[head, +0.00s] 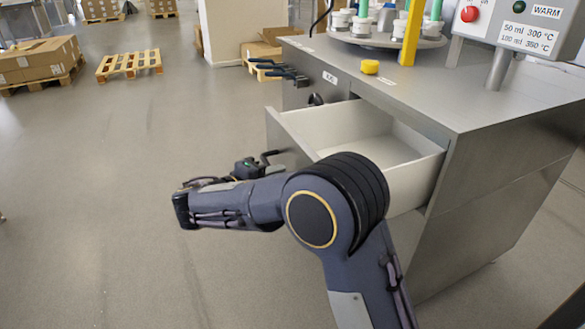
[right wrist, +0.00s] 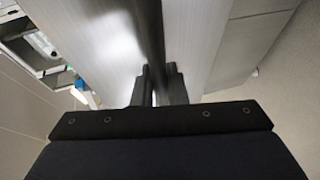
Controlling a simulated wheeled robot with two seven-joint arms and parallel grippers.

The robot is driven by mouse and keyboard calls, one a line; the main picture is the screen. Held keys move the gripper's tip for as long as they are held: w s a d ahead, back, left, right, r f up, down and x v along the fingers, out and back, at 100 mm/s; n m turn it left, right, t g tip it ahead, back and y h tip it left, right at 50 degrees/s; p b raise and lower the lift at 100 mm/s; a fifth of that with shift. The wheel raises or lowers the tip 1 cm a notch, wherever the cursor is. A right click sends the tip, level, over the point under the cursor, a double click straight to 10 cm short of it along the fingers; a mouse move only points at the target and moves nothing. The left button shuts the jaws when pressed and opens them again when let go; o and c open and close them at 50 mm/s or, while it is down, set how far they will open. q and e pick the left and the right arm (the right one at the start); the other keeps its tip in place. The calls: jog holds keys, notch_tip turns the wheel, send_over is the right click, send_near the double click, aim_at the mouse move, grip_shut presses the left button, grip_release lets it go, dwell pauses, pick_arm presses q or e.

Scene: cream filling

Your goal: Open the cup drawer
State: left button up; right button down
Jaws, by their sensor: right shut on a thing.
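An open drawer (head: 431,165) with pale inner walls sticks out of the metal cabinet (head: 500,170). The part of its inside that I see is empty. My right arm crosses in front of it and hides its lower part. In the right wrist view, my right gripper (right wrist: 158,88) is shut on a dark upright bar (right wrist: 150,35) against a brushed metal panel (right wrist: 95,40), which looks like the drawer's handle and front. In the head view the gripper's fingertips are hard to make out beside the drawer front (head: 287,146). My left gripper is in neither view.
On the cabinet top are a yellow button (head: 370,67), a round plate (head: 428,42) with white cups, and a control box (head: 510,22) with a red button. Dark handles (head: 285,72) stick out from the cabinet's far front.

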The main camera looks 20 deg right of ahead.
jog(key=shift+s+a, duration=0.15)
jog(key=shift+a, duration=1.8)
jog(key=c, duration=1.5)
grip_release()
jog(key=shift+o, duration=0.2)
jog(key=p+v, duration=0.2)
jog(key=v, duration=0.5)
jog(key=shift+s+a+p, duration=0.2)
jog(key=shift+a+p, duration=0.15)
jog(key=shift+p, duration=0.05)
